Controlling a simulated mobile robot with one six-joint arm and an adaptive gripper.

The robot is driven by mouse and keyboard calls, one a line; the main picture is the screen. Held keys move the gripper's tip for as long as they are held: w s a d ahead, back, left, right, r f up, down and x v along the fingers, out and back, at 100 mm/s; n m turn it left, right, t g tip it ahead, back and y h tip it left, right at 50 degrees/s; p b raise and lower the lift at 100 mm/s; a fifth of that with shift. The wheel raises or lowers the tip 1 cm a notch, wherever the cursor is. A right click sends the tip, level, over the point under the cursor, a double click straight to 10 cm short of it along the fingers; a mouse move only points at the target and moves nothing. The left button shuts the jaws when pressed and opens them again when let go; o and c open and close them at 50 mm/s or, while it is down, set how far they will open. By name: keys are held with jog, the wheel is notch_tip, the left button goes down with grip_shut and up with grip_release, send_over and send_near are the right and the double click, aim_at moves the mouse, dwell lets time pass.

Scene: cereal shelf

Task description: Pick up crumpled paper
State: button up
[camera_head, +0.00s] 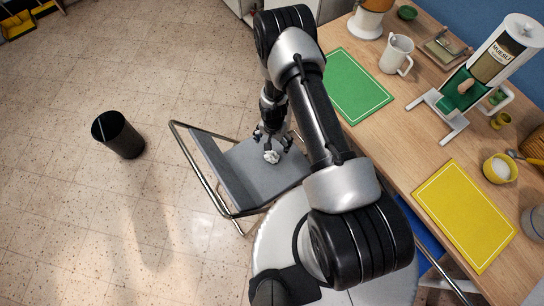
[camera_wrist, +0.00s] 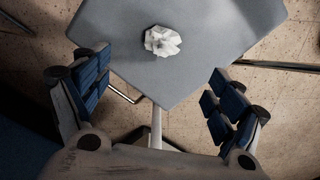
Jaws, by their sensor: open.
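The crumpled paper (camera_head: 271,157) is a small white ball on the grey seat of a chair (camera_head: 240,185). In the wrist view the paper (camera_wrist: 162,41) lies on the seat (camera_wrist: 205,70), beyond the fingers and a little left of the middle. My gripper (camera_head: 273,140) is above the seat, close to the paper in the head view. In the wrist view my gripper (camera_wrist: 160,100) is open, with its blue-padded fingers wide apart and nothing between them. I cannot tell the exact height of the fingers above the paper.
A black bin (camera_head: 118,135) stands on the floor at the left. The chair's metal frame (camera_head: 197,180) and backrest are close to the arm. A wooden table (camera_head: 408,135) with a green mat (camera_head: 352,88), yellow mat (camera_head: 465,215), mug (camera_head: 396,55) and muesli dispenser (camera_head: 495,60) fills the right.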

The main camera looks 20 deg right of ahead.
jog(key=b, duration=0.3)
send_over(272, 155)
jog(key=f, duration=0.8)
jog(key=shift+s+f, duration=0.15)
jog(key=shift+s, duration=0.2)
jog(key=f+b, duration=0.1)
jog(key=f, duration=0.2)
jog(key=f+b, duration=0.1)
jog(key=f, duration=0.1)
jog(key=shift+w+f+b, duration=0.25)
jog(key=shift+f+b, duration=0.1)
jog(key=shift+r, duration=0.1)
jog(key=shift+c, duration=0.3)
jog(key=c, duration=0.7)
